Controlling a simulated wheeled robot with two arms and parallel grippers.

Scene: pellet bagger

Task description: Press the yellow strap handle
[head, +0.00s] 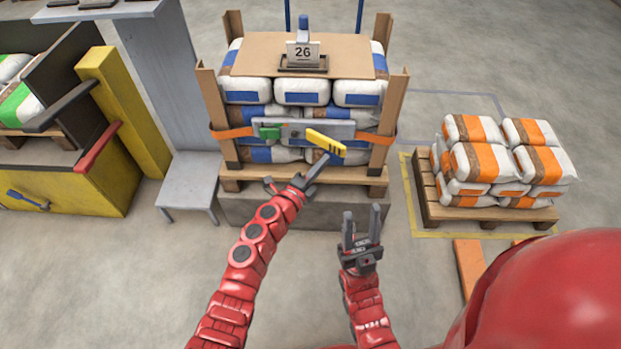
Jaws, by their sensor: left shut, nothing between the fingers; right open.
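The yellow strap handle (325,141) sits on the grey bracket (345,130) across the front of the strapped pallet load and slants down to the right. Its lower right end has dark stripes. My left gripper (323,162) is shut and empty, with its fingertips at or just below the handle's lower right end; I cannot tell whether they touch. My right gripper (361,221) is open and empty, lower and to the right, in front of the pallet. An orange strap (233,133) runs out from both sides of the bracket.
A green piece (270,131) sits on the bracket's left part. A grey step (188,183) is at left. Orange-striped bags (480,178) lie on a pallet at right. Floor between the pallets is clear.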

